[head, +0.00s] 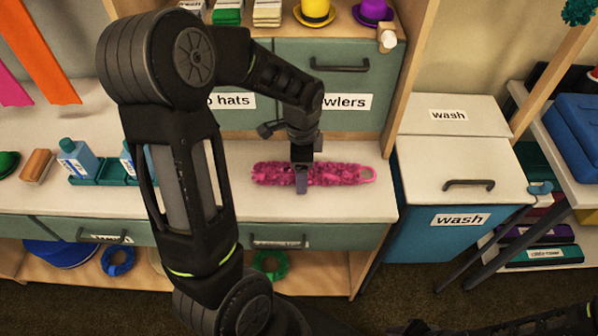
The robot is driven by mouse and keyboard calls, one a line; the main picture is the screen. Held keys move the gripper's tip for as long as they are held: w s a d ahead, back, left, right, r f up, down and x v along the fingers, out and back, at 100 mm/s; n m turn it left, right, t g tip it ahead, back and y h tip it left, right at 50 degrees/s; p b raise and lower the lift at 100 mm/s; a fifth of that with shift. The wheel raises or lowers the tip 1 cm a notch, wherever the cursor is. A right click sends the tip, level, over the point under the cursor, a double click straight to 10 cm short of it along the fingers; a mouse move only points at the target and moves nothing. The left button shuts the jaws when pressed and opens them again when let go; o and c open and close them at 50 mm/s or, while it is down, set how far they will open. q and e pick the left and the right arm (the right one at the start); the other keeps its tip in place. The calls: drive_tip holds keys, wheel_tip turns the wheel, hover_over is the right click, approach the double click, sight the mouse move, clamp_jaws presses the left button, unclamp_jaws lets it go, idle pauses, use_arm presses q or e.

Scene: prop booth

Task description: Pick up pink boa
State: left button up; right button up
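The pink boa (340,175) lies lengthwise on the white counter (255,205), with a looped end at its right. My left gripper (302,182) points down at the middle of the boa. One grey finger shows in front of the boa's near side; the other finger is hidden, so I cannot tell whether they are closed on it. The boa appears to rest on the counter. A dark part of my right arm (430,328) shows at the bottom edge; its gripper cannot be made out.
Blue bottles (75,158) in a green holder stand on the counter at left. A blue wash bin (440,225) with a white lid stands right of the counter. Hats (317,12) sit on the shelf above. Green drawers (340,80) rise behind the boa.

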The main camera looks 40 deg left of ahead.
use_arm(q)
drive_tip(key=shift+c, duration=0.3)
drive_tip(key=c, duration=1.4)
drive_tip(key=shift+r, duration=0.15)
wheel_tip(320, 180, up, 28)
drive_tip(key=p, duration=0.6)
